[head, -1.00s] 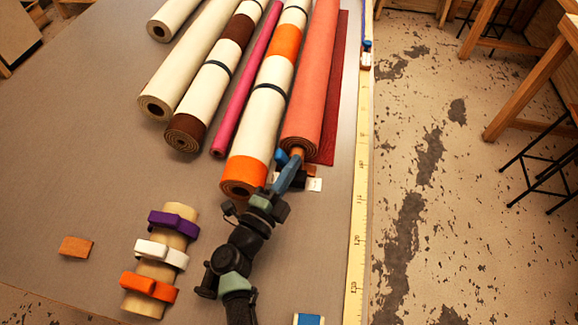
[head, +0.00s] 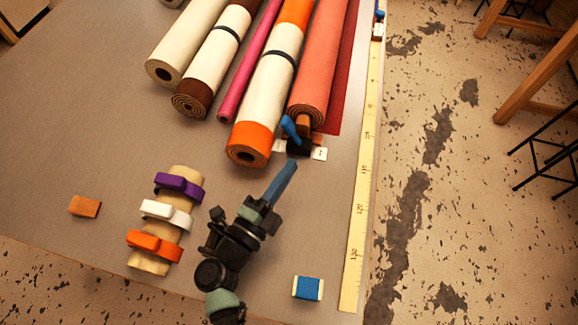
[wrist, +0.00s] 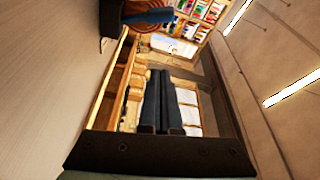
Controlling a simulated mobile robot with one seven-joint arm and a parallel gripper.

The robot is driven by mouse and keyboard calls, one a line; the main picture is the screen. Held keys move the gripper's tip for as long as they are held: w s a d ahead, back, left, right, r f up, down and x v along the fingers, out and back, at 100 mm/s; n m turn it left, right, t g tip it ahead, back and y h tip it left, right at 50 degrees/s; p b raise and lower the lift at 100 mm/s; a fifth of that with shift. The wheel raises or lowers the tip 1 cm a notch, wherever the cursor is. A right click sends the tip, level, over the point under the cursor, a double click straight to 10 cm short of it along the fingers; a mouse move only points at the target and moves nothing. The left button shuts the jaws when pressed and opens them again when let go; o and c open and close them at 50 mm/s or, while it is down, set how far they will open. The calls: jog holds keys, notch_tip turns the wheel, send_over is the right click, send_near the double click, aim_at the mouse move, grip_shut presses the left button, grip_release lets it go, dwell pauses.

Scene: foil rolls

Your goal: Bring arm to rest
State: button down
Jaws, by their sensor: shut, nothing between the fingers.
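My gripper (head: 290,167) is shut and empty over the grey table (head: 330,235). Its blue-grey fingers lie together in the wrist view (wrist: 160,78). The fingertips are a little short of a black object with a blue handle (head: 291,128), which sits at the near end of the coral roll (head: 322,60). The blue handle also shows at the top of the wrist view (wrist: 148,17), with the roll's spiral end (wrist: 165,40) behind it.
Several rolls lie at the back, among them an orange-and-cream one (head: 262,105). Left of my arm is a tan cylinder with purple, white and orange clamps (head: 167,213).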

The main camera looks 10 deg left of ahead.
dwell(0.3)
jog(key=w+a+r+n+t+y, duration=0.2)
jog(key=w+r+n+t+y, duration=0.25)
jog(key=r, duration=1.45)
jog(key=w+a+r+n+t+y, duration=0.15)
jog(key=r+n+t+y, duration=0.4)
jog(key=r, duration=1.35)
jog(key=s+d+r+n+h, duration=0.2)
jog(key=s+d+r+n, duration=0.2)
jog(key=r, duration=0.5)
jog(key=s+d+r+n+h, duration=0.1)
jog(key=s+d+r+n, duration=0.4)
jog(key=r, duration=0.5)
jog(key=shift+s+d+r+n+h, duration=0.2)
jog(key=shift+s+d+n+h, duration=0.15)
jog(key=shift+s+d, duration=0.65)
